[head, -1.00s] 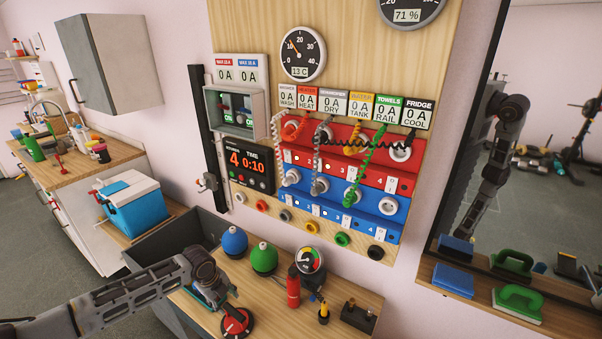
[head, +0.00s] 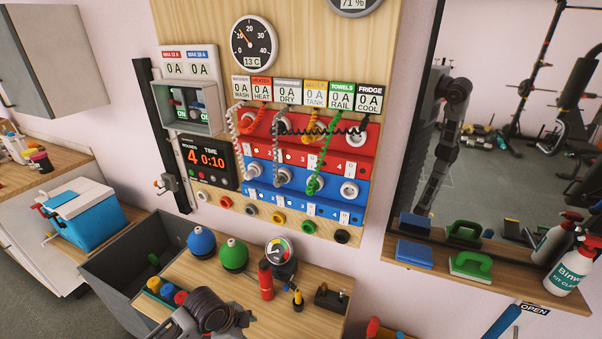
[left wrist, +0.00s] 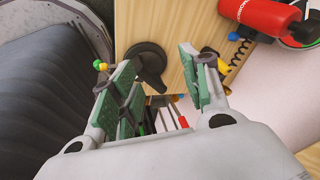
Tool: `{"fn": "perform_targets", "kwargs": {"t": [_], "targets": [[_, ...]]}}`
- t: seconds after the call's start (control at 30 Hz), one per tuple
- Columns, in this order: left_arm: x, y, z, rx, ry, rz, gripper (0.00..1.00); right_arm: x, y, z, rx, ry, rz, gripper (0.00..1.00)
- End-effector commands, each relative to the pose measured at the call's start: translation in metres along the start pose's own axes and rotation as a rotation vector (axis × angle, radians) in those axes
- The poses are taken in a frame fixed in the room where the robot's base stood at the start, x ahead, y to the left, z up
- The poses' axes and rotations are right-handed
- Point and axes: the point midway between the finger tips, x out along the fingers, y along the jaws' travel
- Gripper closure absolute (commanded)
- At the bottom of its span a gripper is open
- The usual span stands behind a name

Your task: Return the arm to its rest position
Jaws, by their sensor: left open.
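In the head view my left arm (head: 210,312) comes in at the bottom edge, low in front of the wooden bench (head: 225,287). Its gripper does not show clearly there. In the left wrist view my left gripper (left wrist: 160,88) is open, with green pads on its fingers and nothing held between them. A black round object (left wrist: 146,62) on wood shows beyond the gap, apart from the fingers as far as I can tell. My right gripper is not in view.
A red cylinder (head: 266,280), green ball (head: 234,254) and blue ball (head: 201,241) stand on the bench. Coloured pieces (head: 168,293) lie near my arm. A grey bin (head: 130,262) is left, the socket panel (head: 300,160) behind. A shelf (head: 490,275) with sponges and bottles is at right.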

Motion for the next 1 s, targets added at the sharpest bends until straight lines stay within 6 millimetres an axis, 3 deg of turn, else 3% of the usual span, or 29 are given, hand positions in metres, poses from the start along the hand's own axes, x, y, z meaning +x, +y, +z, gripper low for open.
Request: {"fn": "perform_targets", "kwargs": {"t": [0.2,0.4,0.8,1.0], "targets": [[-0.016,0.019,-0.018,-0.223,0.019,-0.032,0.54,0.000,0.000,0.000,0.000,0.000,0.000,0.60],[-0.034,0.033,-0.020,-0.451,0.017,-0.064,0.54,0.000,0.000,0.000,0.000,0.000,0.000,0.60],[-0.073,0.061,0.011,-0.938,-0.037,-0.137,0.54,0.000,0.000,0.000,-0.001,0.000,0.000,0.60],[-0.085,0.071,0.026,-1.082,-0.066,-0.163,0.54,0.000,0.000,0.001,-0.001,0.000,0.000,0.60]]}}
